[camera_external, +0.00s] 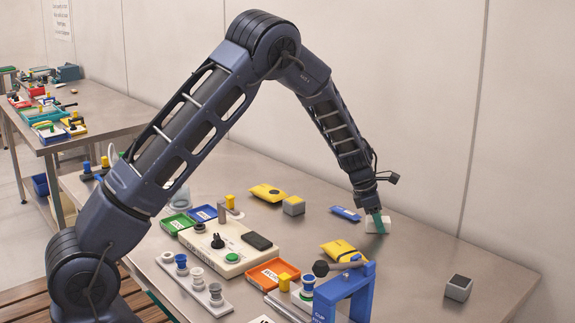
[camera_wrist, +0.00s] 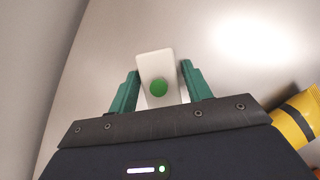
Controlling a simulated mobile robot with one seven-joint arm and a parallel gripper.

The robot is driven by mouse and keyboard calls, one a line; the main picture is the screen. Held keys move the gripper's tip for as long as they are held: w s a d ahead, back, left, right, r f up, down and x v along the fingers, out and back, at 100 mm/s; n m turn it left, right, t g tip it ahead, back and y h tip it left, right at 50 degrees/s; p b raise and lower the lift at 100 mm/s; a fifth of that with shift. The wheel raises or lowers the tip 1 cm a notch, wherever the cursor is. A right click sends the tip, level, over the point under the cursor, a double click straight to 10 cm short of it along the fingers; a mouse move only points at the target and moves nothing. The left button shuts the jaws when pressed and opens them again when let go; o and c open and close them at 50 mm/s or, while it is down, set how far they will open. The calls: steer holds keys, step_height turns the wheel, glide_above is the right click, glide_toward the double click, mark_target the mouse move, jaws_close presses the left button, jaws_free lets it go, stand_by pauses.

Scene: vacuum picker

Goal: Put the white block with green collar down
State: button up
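The white block (camera_wrist: 156,64) lies between the two green fingers of my gripper (camera_wrist: 159,78) in the wrist view. A round green patch shows on its face. In the external view the block (camera_external: 372,224) is low at the table's far right part, partly hidden by my gripper (camera_external: 379,221). I cannot tell whether its underside touches the table.
The steel table (camera_external: 420,255) is clear around the block. A blue packet (camera_external: 345,213) lies to its left and a yellow pouch (camera_external: 343,251) nearer the camera. A blue stand (camera_external: 345,293) is in front.

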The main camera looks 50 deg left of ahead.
steer(key=shift+o, duration=0.5)
steer(key=shift+r, duration=0.25)
steer(key=s+a+r+m, duration=0.2)
steer(key=s+r+m, duration=0.2)
steer(key=s+r, duration=0.6)
steer(key=s+a+r+m, duration=0.25)
steer(key=s+r, duration=0.35)
steer(key=r, duration=0.8)
steer(key=s+r+m, duration=0.7)
steer(key=s, duration=0.6)
steer(key=s+a+r+m+t+y, duration=0.1)
steer(key=s+m+y, duration=0.2)
steer(key=s+m, duration=1)
steer(key=s, duration=1.4)
steer(key=shift+s+a+r, duration=0.15)
steer(key=shift+s, duration=0.15)
